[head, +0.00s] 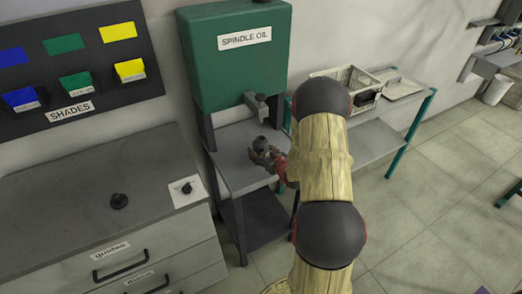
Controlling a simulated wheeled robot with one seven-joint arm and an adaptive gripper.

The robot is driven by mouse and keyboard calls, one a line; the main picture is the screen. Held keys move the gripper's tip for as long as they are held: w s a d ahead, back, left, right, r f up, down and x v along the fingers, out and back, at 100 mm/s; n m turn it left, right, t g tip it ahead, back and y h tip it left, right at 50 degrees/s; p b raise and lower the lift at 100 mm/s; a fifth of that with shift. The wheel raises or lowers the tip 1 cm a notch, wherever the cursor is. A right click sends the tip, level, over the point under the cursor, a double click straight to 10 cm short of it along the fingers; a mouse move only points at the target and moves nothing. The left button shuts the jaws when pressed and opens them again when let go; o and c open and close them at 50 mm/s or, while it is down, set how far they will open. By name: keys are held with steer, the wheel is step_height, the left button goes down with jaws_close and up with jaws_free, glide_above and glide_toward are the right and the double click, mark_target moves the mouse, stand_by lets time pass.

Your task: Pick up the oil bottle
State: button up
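A small dark, rounded thing (261,143), which looks like the oil bottle, is at the shelf of the green spindle oil stand (236,62), below its grey spout (257,104). My gripper (261,154) is right at it, its dark fingers close beside or around the lower part. The fingers are small and partly covered by my arm, so I cannot tell whether they are closed on it. I also cannot tell whether it rests on the shelf (232,172) or is held just above.
A grey cabinet (90,235) stands at left, with a black knob-like piece (119,201) and a white card (188,193) on top. A shades board (70,65) is on the wall. A side table (372,145) with a basket (345,83) is at right.

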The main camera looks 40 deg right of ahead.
steer(key=c, duration=1.1)
steer(key=shift+r, duration=0.1)
steer(key=shift+c, duration=1.3)
